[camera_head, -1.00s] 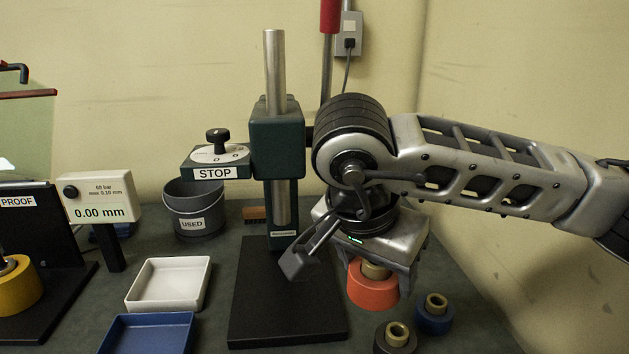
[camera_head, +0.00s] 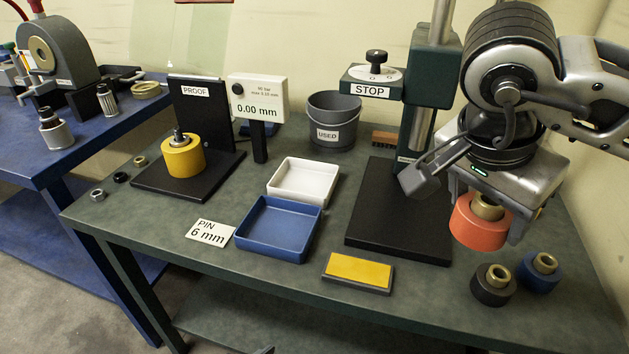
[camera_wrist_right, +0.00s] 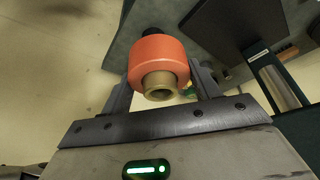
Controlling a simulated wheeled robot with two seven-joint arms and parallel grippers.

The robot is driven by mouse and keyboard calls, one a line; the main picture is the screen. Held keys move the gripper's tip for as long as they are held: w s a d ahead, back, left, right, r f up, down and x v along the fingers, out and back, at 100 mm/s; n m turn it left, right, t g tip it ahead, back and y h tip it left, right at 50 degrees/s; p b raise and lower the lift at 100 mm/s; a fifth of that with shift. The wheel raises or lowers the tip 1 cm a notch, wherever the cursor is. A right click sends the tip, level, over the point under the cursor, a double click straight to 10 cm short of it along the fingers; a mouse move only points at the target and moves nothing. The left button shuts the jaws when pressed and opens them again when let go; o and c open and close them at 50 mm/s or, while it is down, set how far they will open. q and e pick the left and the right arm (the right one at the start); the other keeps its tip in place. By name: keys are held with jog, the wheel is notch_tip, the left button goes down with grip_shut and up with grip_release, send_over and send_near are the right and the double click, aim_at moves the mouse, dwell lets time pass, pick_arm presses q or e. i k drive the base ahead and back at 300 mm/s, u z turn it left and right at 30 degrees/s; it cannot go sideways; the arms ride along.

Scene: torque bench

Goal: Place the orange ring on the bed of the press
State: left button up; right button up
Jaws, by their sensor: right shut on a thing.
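The orange ring (camera_head: 478,226), a thick collar with a brass sleeve in its centre, is held in my right gripper (camera_head: 488,212). In the right wrist view the ring (camera_wrist_right: 157,52) sits between the two fingers of the gripper (camera_wrist_right: 163,78). The press has a dark green column (camera_head: 428,75) and a flat black bed (camera_head: 385,235). The visible part of the bed is bare. The ring hangs above the bench, just right of the bed and apart from it.
A black ring (camera_head: 493,290) and a blue ring (camera_head: 538,275) stand below and right of the held ring. A STOP-labelled plate (camera_head: 370,91) juts left from the column.

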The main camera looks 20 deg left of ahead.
aim_at(402, 207)
jog(key=u, duration=0.45)
jog(key=k, duration=1.05)
jog(key=u, duration=1.1)
jog(key=i, duration=1.95)
jog(key=z, duration=0.6)
